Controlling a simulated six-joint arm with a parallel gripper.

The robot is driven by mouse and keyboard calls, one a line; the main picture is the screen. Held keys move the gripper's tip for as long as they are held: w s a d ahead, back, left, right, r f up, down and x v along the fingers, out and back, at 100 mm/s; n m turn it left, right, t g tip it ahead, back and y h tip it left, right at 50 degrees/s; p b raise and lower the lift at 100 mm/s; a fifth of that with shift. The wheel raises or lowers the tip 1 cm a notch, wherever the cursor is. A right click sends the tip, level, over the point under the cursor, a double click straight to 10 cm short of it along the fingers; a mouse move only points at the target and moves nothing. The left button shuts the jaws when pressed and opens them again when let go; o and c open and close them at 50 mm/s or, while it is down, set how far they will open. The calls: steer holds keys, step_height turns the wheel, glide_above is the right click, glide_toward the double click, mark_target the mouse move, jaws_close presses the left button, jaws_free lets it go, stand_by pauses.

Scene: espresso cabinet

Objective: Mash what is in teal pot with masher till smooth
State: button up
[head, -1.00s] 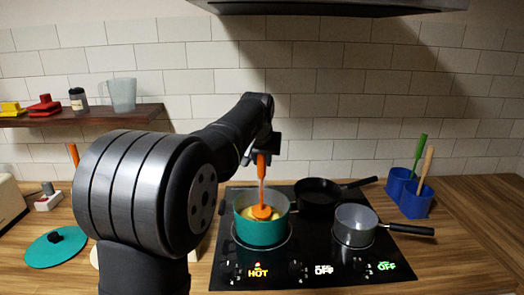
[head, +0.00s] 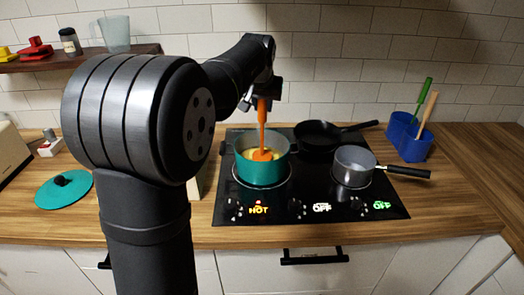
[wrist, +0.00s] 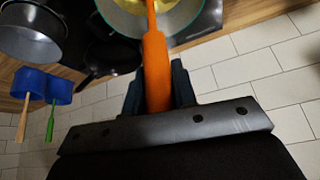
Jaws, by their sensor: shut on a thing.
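The teal pot (head: 262,170) stands on the left burner of the black hob, above the lit HOT label. Yellow pieces (head: 275,154) show inside it. The orange masher (head: 262,128) stands nearly upright with its head down in the pot, at the yellow contents. My gripper (head: 264,92) is above the pot, shut on the top of the masher handle. In the wrist view the orange handle (wrist: 156,72) runs from between the fingers (wrist: 158,88) toward the pot (wrist: 187,30). How smooth the contents are cannot be told.
A black frying pan (head: 318,138) and a grey saucepan (head: 353,167) stand on the hob to the right. A blue utensil holder (head: 408,140) is farther right. The teal lid (head: 62,192) lies on the counter at left. A shelf (head: 80,58) holds a clear jug.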

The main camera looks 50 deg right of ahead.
mark_target(263, 121)
steer(key=shift+s+a, duration=0.6)
steer(key=shift+s, duration=0.05)
steer(key=shift+f, duration=2.25)
steer(key=shift+r, duration=2.25)
steer(key=shift+w, duration=0.1)
